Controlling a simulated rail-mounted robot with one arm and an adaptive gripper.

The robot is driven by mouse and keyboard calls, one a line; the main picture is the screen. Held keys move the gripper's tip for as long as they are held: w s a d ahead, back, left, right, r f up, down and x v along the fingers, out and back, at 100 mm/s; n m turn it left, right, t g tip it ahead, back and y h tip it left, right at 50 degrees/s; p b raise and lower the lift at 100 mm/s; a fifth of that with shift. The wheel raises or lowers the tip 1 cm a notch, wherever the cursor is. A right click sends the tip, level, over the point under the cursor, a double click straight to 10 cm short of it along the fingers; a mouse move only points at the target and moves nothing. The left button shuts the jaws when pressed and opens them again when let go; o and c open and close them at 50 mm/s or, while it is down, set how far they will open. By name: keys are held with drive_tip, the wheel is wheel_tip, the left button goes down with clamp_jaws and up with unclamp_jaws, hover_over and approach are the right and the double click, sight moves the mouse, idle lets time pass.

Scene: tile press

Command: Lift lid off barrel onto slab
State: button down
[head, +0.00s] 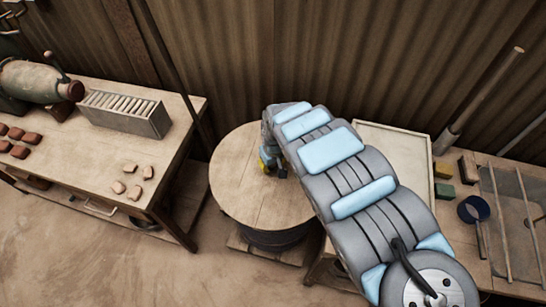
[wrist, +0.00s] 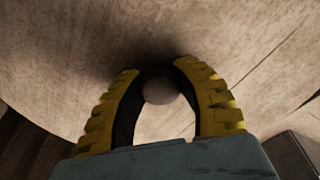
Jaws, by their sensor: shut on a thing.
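The lid (head: 240,195) is a round pale wooden disc with plank seams. It lies over the dark barrel (head: 275,240), whose side shows only below the lid's front edge. I cannot tell if there is a gap between them. My gripper (head: 270,162) is at the lid's upper right part, partly hidden by my arm. In the wrist view, the yellow fingers of my gripper (wrist: 158,70) are shut around a round knob (wrist: 161,90) on the lid (wrist: 60,60). A grey slab-like surface (head: 525,215) with rods across it lies on the right bench; I cannot tell if it is the slab.
The left bench (head: 150,185) holds a slotted box (head: 125,114), small pale pieces, reddish pieces and a metal vessel (head: 35,82). A pale framed board (head: 395,150) lies right of the barrel, partly behind my arm. The right bench has blocks and a blue-rimmed pot (head: 473,208).

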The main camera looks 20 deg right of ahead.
sight(269, 182)
drive_tip(key=s+p, duration=0.1)
drive_tip(key=s+a+r+p, duration=0.1)
drive_tip(key=s+r+p, duration=0.1)
drive_tip(key=p, duration=0.1)
drive_tip(key=shift+s+a+r, duration=0.1)
drive_tip(key=shift+a+r, duration=0.1)
drive_tip(key=shift+a, duration=0.1)
drive_tip(key=p, duration=0.1)
drive_tip(key=s+a+p, duration=0.1)
drive_tip(key=shift+s+r+p, duration=0.2)
drive_tip(key=shift+s+p, duration=0.05)
drive_tip(key=shift+p, duration=0.1)
drive_tip(key=shift+s, duration=0.25)
drive_tip(key=shift+p, duration=0.3)
